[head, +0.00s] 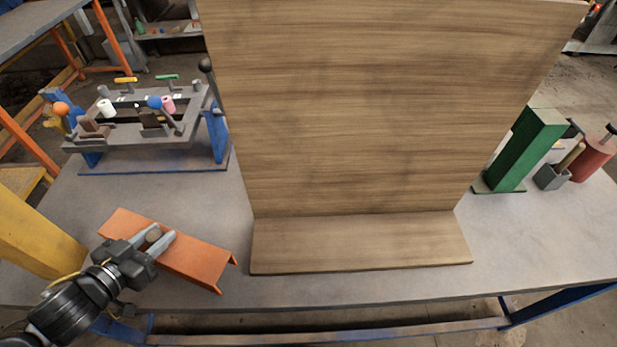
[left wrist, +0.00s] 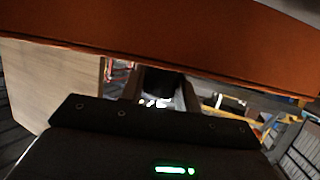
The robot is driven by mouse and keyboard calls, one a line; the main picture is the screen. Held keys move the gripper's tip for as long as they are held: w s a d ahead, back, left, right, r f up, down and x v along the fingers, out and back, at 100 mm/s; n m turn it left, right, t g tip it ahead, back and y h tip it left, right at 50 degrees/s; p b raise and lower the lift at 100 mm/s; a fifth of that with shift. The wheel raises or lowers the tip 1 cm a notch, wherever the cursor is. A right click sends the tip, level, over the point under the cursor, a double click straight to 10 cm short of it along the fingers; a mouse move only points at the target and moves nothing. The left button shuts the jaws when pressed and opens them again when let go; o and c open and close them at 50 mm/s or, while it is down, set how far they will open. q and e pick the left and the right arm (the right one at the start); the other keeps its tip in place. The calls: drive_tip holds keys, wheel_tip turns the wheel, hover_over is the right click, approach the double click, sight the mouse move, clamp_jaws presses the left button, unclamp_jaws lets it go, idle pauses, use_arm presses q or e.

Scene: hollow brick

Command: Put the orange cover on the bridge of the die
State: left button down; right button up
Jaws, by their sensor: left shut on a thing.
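The orange cover (head: 190,262) is a long folded channel at the front left of the table, in the head view. In the left wrist view the cover (left wrist: 180,42) fills the top of the picture as a wide orange band. The die (head: 140,128) stands at the back left, a grey frame on blue supports. Coloured parts sit on it; I cannot tell which part is the bridge. My right gripper is not in view.
A tall wooden board (head: 350,120) on a flat wooden foot (head: 360,243) stands mid-table, right of the cover. A yellow post (head: 35,235) rises at the left. A green block (head: 522,150) and a red cylinder (head: 592,158) are at the right. Bare table lies between cover and die.

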use_arm(q)
drive_tip(key=shift+w+a, duration=0.1)
drive_tip(key=shift+w+f+b, duration=0.1)
drive_tip(key=shift+w+b, duration=0.25)
drive_tip(key=shift+b, duration=0.15)
drive_tip(key=shift+w+f+b, duration=0.1)
drive_tip(key=shift+w+b, duration=0.6)
drive_tip(key=shift+w, duration=0.05)
drive_tip(key=w+f, duration=0.1)
drive_tip(key=w, duration=0.4)
drive_tip(key=w+f+p, duration=0.1)
drive_tip(key=w, duration=0.4)
drive_tip(key=w+a+f+p, duration=0.1)
drive_tip(key=w, duration=0.4)
drive_tip(key=shift+w, duration=0.3)
drive_tip(key=shift+f, duration=0.1)
